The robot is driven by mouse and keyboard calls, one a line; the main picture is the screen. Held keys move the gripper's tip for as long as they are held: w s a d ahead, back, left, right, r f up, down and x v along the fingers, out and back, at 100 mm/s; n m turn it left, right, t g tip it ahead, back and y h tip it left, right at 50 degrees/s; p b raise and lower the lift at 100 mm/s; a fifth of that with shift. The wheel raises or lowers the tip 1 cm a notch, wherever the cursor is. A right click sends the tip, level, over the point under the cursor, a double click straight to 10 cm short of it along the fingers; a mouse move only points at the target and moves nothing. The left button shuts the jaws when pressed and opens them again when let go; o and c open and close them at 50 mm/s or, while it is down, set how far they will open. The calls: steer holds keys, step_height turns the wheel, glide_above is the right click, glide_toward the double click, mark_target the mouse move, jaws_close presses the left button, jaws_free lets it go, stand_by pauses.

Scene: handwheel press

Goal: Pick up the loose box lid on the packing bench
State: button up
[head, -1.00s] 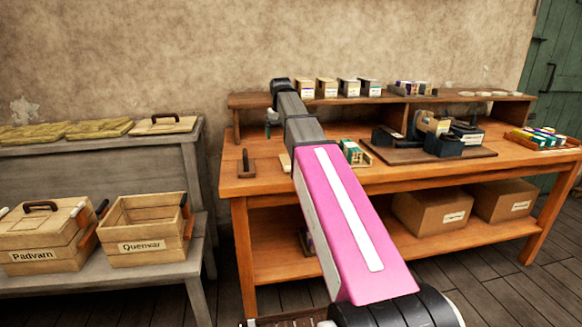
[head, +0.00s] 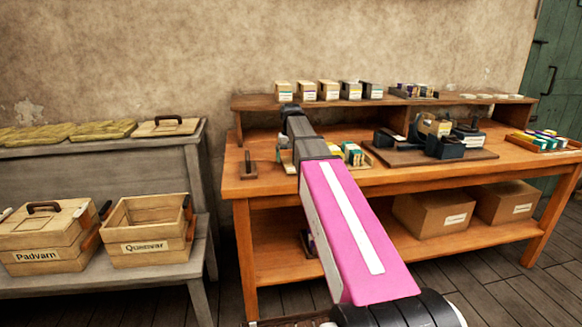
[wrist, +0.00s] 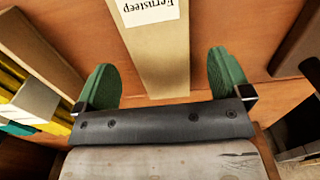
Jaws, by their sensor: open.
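A narrow beige piece (wrist: 160,65) with a white label reading "Fernsteep", upside down, lies on the orange-brown bench (head: 240,187) in the wrist view. It looks like the loose lid, but I cannot tell its depth. My gripper (wrist: 163,78) is open, with one green finger on each side of the piece and a gap to each. In the head view a pale bit (head: 287,168) shows beside my arm, perhaps the same piece. My arm hides most of the gripper there.
A tray of yellow and green packets (wrist: 30,95) lies close by on the wrist view's left. A wooden block with a peg (head: 247,166) stands left of my arm. Small labelled boxes (head: 305,90) line the raised shelf behind. A handled lid (head: 165,127) lies on the grey bench.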

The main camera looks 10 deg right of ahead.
step_height(320, 180, down, 2)
steer(key=shift+f, duration=0.2)
steer(key=c, duration=1)
steer(key=shift+r, duration=0.1)
